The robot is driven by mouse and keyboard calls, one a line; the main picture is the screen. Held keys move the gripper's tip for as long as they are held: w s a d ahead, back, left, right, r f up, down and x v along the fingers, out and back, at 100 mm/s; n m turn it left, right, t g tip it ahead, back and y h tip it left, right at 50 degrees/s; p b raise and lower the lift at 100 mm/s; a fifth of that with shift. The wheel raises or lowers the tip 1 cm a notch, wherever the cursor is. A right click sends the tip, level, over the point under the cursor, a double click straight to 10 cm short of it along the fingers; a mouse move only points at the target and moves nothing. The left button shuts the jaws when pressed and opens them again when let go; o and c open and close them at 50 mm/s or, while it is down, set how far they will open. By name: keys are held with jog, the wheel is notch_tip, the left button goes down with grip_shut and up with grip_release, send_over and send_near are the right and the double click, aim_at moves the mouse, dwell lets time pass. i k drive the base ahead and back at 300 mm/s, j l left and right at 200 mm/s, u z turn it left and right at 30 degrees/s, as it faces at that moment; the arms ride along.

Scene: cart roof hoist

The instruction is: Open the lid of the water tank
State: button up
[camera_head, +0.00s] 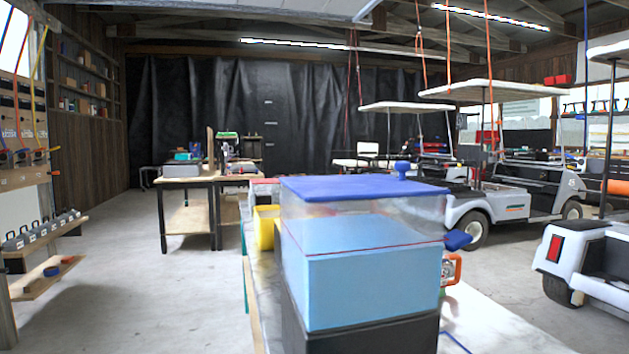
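The water tank (300,232) stands close in front of me, a clear box holding blue water up to about a red line. Its blue lid (350,189) lies flat on top and looks closed. A blue knob (402,170) stands up near the lid's right rear part. The tank rests on a dark base (365,338). A blue part (457,240) sticks out at the tank's right side; I cannot tell what it is. My gripper is not in view.
A yellow container (265,228) and an orange-framed item (451,268) sit beside the tank on a worktop. Golf carts (510,190) stand at the right. A workbench (188,182) stands behind to the left. The floor (120,270) at left is clear.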

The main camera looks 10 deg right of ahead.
aim_at(342, 187)
jog(key=l+u, duration=0.7)
jog(key=l, duration=0.2)
